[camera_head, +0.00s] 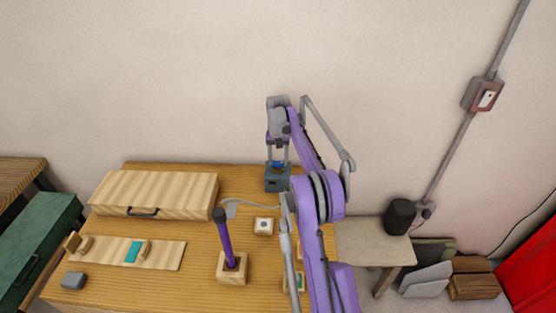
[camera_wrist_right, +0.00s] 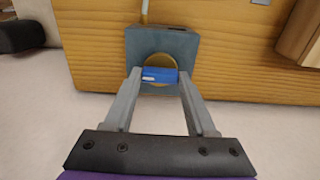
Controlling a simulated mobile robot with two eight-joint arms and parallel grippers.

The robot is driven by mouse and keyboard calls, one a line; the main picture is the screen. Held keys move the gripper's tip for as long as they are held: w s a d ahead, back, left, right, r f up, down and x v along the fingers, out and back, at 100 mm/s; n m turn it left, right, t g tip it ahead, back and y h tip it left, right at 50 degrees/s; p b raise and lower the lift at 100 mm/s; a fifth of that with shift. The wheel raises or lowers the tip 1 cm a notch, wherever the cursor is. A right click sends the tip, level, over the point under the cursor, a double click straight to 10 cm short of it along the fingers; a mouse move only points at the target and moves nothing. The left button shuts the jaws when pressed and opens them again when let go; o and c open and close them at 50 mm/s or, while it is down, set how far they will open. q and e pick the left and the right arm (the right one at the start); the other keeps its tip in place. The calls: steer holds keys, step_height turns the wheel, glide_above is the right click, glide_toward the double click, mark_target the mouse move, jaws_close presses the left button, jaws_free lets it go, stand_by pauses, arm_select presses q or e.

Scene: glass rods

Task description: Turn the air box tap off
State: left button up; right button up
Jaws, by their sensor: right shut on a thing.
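The air box (camera_head: 272,184) is a small dark blue-grey block at the back edge of the wooden table. In the right wrist view the air box (camera_wrist_right: 185,48) carries a round brass disc (camera_wrist_right: 163,60) with a blue tap handle (camera_wrist_right: 161,75) across it, lying level in the picture. The blue of the tap (camera_head: 278,164) also shows in the head view. My right gripper (camera_head: 278,160) reaches down from above the box. In the wrist view the right gripper (camera_wrist_right: 159,72) has its fingertips on both ends of the blue handle. My left gripper is out of view.
A pale wooden case (camera_head: 160,192) lies at the back left of the table. A purple rod (camera_head: 224,240) stands in a wooden block near the middle. A small switch block (camera_head: 264,226) is left of my right arm. The wall stands close behind the box.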

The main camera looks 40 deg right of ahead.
mark_target(278, 162)
stand_by(0.4)
steer(key=o, duration=1.4)
steer(key=shift+c, duration=0.2)
steer(key=shift+r, duration=0.1)
step_height(278, 162, up, 11)
steer(key=shift+f, duration=0.2)
